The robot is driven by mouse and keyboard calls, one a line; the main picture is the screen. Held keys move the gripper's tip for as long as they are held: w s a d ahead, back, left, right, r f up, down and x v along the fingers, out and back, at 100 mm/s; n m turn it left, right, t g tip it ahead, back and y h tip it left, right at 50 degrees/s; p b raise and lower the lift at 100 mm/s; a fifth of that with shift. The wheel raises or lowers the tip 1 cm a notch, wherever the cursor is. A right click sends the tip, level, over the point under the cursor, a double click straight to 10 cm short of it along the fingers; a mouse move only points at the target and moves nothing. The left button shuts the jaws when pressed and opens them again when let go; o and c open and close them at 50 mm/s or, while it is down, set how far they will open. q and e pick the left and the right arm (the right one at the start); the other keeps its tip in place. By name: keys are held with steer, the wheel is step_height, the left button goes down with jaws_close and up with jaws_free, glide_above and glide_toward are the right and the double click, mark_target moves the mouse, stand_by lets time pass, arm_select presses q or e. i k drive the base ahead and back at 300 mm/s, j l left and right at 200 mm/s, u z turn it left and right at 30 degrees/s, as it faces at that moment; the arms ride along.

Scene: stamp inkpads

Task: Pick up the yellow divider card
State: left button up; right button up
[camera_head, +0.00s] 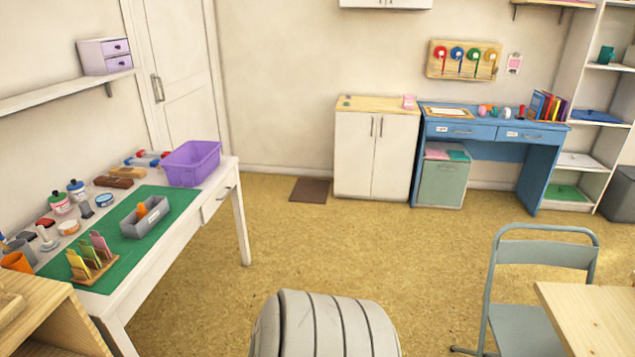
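A small wooden rack (96,274) stands on the green mat (130,262) on the white table at the left. Several upright cards stand in it. A yellow divider card (76,265) is at its left end, with a pink card (101,244) at the right end and a yellowish-green card between them. The cards are small here and partly overlap. Neither of my grippers is in view.
On the white table (212,196) are a grey tray (133,229), a purple bin (192,163), bottles and an orange cup (16,262). A wooden shelf unit (60,325) stands at lower left. A grey chair (545,247) is at right.

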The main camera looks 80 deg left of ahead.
mark_target(77, 261)
steer(key=u, duration=4.2)
